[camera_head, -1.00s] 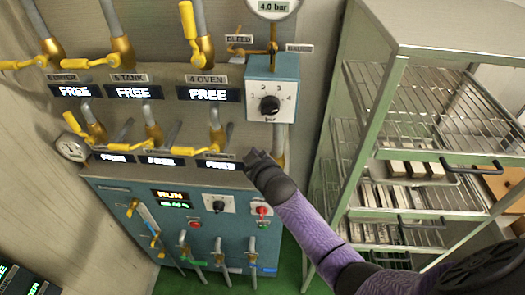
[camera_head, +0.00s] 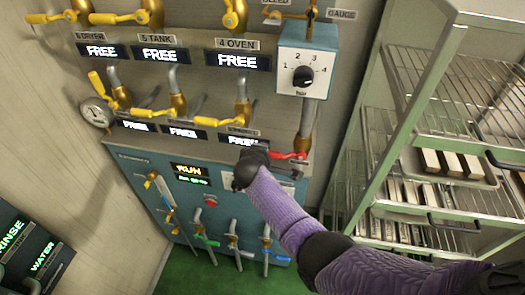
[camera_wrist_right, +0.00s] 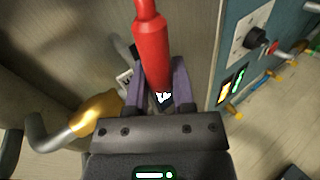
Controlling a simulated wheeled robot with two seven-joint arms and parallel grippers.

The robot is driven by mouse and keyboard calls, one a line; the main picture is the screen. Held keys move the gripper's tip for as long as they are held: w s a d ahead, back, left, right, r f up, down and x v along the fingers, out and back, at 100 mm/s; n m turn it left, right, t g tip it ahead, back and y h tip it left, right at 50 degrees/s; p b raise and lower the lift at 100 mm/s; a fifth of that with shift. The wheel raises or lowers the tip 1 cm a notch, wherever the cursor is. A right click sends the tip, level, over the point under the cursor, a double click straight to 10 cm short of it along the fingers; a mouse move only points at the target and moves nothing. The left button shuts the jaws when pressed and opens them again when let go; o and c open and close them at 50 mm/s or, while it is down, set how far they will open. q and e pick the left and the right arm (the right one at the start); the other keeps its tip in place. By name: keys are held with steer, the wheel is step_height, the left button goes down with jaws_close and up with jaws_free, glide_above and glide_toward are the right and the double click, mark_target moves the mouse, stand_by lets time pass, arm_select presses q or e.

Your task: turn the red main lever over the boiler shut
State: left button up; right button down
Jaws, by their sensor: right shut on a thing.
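The red main lever (camera_head: 288,155) shows in the head view as a short red bar above the teal boiler cabinet (camera_head: 140,172). In the right wrist view the red lever (camera_wrist_right: 151,48) runs up the picture from between the two purple fingers. My right gripper (camera_wrist_right: 160,98) is shut on the lever's lower end in that view. In the head view the dark wrist of my right arm (camera_head: 252,165) hides the gripper's grip and part of the cabinet's front. My left gripper is in neither view.
Yellow-handled brass valves (camera_head: 177,103) and FREE displays (camera_head: 160,55) line the wall to the left. A dial box (camera_head: 306,62) hangs above the red lever. Green floor (camera_head: 205,272) lies below.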

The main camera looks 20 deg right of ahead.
steer(key=shift+f+n+h+b, duration=0.3)
steer(key=shift+f+h+b, duration=0.1)
steer(key=shift+f, duration=0.15)
steer(key=shift+c, duration=2.4)
jaws_free()
steer(key=p+v, duration=0.4)
steer(key=v, duration=0.6)
